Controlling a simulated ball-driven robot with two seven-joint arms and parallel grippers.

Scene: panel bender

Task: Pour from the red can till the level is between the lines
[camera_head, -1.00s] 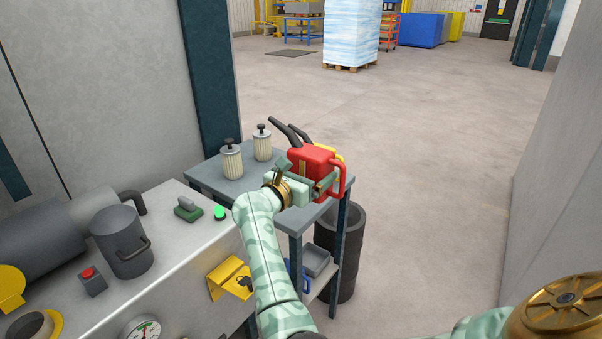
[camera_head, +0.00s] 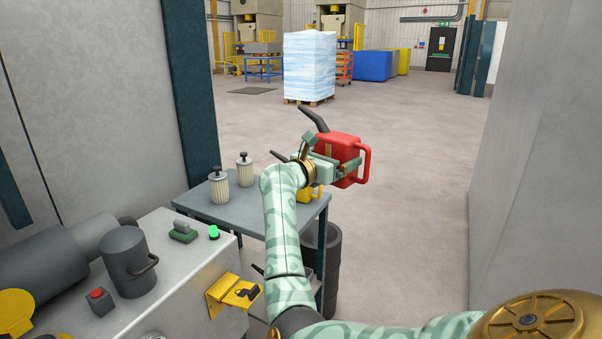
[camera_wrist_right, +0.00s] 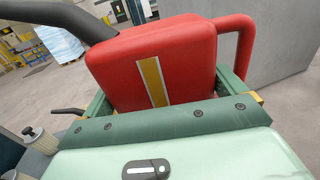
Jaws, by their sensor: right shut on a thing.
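The red can (camera_head: 340,158) has a dark spout pointing up and left and a red handle on its right. My right gripper (camera_head: 335,165) is shut on the can and holds it above the grey side table (camera_head: 255,212). The right wrist view shows the can's red body (camera_wrist_right: 150,62) between the green jaws, with a yellow strip on its face. The can looks roughly upright in the head view. No level lines or liquid can be made out in these frames. My left gripper is not in view.
A yellow can (camera_head: 311,193) stands on the side table, partly behind my wrist. Two pale filters (camera_head: 219,188) stand to its left. The grey machine bench (camera_head: 170,270) carries a dark canister (camera_head: 128,262), a red button (camera_head: 99,301) and a green lamp (camera_head: 214,232). A dark drum (camera_head: 333,262) stands beside the table.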

